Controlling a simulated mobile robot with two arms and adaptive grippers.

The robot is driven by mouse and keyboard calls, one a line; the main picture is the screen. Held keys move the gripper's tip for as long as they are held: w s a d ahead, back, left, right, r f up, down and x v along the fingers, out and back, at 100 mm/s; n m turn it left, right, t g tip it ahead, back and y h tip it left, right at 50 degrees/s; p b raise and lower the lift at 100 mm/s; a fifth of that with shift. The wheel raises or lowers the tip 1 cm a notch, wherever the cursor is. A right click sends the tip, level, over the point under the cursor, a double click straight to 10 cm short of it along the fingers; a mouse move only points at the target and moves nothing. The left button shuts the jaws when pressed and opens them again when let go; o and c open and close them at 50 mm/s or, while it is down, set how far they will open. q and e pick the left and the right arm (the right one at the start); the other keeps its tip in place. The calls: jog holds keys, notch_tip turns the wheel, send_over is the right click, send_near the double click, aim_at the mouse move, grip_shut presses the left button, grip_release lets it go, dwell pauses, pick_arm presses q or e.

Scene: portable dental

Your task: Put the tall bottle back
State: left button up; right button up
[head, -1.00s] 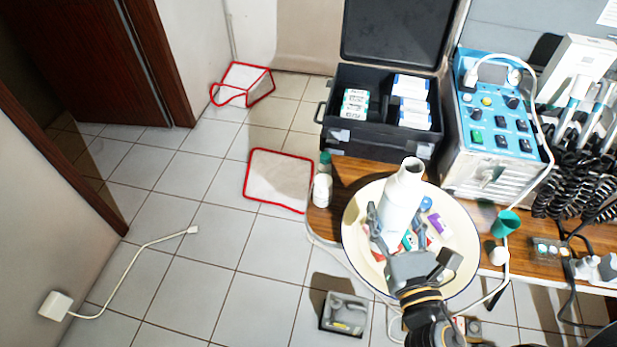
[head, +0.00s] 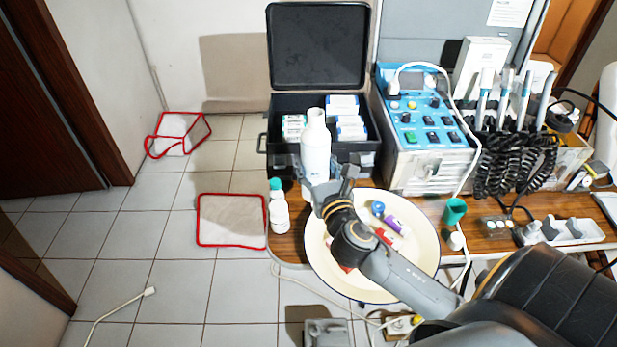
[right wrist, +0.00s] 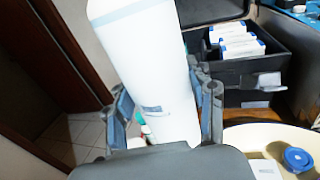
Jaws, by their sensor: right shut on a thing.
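The tall white bottle (head: 315,142) is upright in my right gripper (head: 322,187), in front of the open black case (head: 367,158). My right gripper is shut around the lower part of the bottle. In the right wrist view the bottle (right wrist: 150,70) fills the middle, between the two fingers (right wrist: 165,118); its top is cut off. The bottle's base is hidden by the gripper in the head view, so I cannot tell how high it is above the table. My left gripper is not in view.
A cream basin (head: 425,262) with small items is below and right of the gripper. A small white bottle (head: 279,216) and a green-capped one (head: 275,188) stand at the table's left edge (head: 290,247). The blue control unit (head: 425,120) is to the right.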

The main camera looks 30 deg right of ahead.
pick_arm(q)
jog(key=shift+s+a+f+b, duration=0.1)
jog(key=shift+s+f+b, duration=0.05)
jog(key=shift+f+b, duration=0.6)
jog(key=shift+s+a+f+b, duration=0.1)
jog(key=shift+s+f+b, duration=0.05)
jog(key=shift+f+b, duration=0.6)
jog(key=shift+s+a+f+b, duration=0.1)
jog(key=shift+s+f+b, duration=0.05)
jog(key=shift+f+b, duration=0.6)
pick_arm(e)
jog(key=w+d+f, duration=0.4)
jog(key=w+f, duration=0.5)
jog(key=f, duration=0.2)
jog(key=shift+d+f, duration=0.15)
jog(key=shift+f, duration=0.15)
jog(key=o, duration=1.3)
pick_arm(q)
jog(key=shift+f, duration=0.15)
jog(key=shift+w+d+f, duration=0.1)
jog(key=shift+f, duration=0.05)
pick_arm(e)
jog(key=v, duration=1.2)
